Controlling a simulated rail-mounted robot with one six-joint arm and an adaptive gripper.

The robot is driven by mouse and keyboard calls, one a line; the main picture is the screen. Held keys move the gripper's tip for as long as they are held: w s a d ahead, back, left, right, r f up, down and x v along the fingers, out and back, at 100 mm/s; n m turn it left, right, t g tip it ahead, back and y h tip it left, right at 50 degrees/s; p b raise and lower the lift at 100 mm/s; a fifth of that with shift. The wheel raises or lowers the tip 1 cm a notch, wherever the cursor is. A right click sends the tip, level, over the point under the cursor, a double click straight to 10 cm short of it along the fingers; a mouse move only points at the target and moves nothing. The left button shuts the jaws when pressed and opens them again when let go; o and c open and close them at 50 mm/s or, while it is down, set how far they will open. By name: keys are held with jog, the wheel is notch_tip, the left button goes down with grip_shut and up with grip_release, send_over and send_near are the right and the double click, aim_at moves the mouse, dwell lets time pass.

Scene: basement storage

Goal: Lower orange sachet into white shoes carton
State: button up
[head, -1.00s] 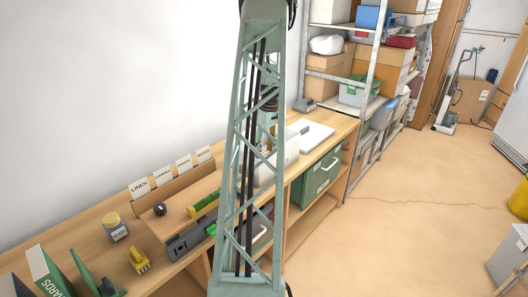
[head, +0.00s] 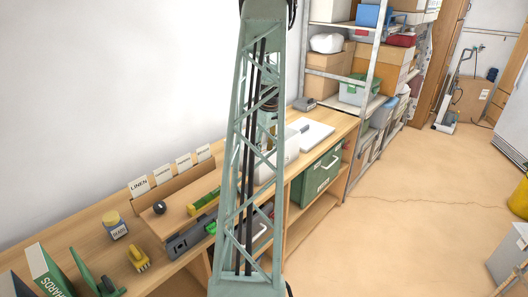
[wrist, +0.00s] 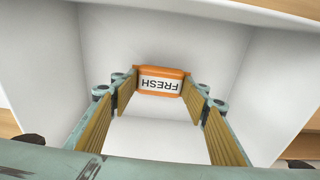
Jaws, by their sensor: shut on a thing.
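The orange sachet (wrist: 160,71), with a white label reading FRESH upside down, shows in the wrist view between the fingertips. My gripper (wrist: 160,88) is shut on it by its two short sides. White walls of the shoes carton (wrist: 215,48) surround the sachet and fingers in the wrist view, so the fingers point down into it. I cannot tell whether the sachet touches the carton floor. In the head view the white carton (head: 291,149) stands on the bench, partly hidden behind my green lattice column; gripper and sachet are hidden there.
A grey tray (head: 188,240), a yellow-lidded jar (head: 116,228) and a card box (head: 172,186) are nearer. A green box (head: 318,172) sits below the bench top. Floor to the right is mostly clear.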

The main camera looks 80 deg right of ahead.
jog(key=shift+f+b, duration=0.65)
jog(key=shift+f, duration=0.7)
dwell(1.6)
jog(key=o, duration=0.9)
jog(key=shift+r, duration=0.15)
jog(key=shift+s+a+r, duration=0.15)
jog(key=shift+s+r, duration=0.05)
jog(key=shift+r, duration=1.75)
jog(key=shift+s+a+r, duration=0.1)
jog(key=shift+s+r, duration=0.1)
jog(key=shift+r, duration=1.75)
jog(key=shift+s+a+r, duration=0.15)
jog(key=shift+s+r, duration=0.05)
jog(key=shift+r, duration=1.75)
